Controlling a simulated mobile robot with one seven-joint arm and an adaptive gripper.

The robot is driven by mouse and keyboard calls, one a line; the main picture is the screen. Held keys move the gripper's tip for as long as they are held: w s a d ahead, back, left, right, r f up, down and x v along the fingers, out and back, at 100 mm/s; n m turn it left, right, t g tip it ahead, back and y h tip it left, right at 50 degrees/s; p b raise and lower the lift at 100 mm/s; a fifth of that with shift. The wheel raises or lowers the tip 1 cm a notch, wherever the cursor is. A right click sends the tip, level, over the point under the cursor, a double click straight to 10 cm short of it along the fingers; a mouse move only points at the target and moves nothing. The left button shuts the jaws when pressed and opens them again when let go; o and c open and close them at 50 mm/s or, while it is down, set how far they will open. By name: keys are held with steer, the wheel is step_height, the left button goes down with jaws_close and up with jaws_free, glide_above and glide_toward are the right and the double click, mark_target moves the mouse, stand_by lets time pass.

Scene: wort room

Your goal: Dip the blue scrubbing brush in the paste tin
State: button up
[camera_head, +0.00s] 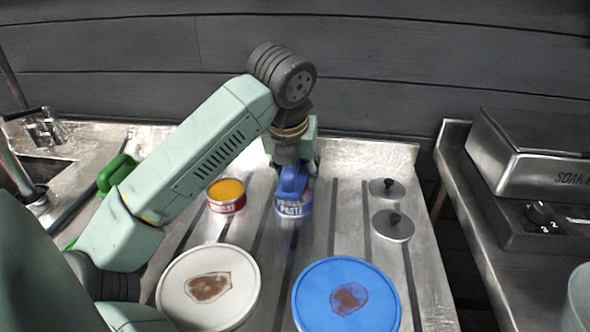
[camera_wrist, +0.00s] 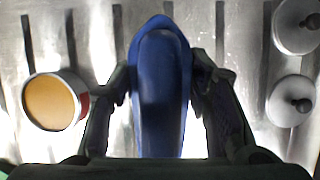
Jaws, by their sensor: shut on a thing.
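My gripper (camera_head: 293,165) points down and is shut on the blue scrubbing brush (camera_head: 290,184). In the wrist view the brush (camera_wrist: 160,90) fills the middle, between the two fingers (camera_wrist: 160,100). In the head view, the brush's lower end meets the top of a blue tin with PASTE on its label (camera_head: 294,208). I cannot tell whether the bristles are inside or just above it. In the wrist view the brush hides this tin. A red-and-white tin with orange contents (camera_head: 227,196) stands open to its left and also shows in the wrist view (camera_wrist: 52,102).
Two grey lids with black knobs (camera_head: 387,188) (camera_head: 393,226) lie right of the tins. A white plate (camera_head: 173,306) and a blue plate (camera_head: 381,302), both brown-stained, lie in front. A green-handled item (camera_head: 117,172) is near the sink. A SOAK unit (camera_head: 540,165) stands right, across a gap.

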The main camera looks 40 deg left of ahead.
steer(key=shift+f+b, duration=0.4)
steer(key=shift+b, duration=0.25)
stand_by(2.2)
steer(key=shift+r+p, duration=1.7)
steer(key=shift+r, duration=1.9)
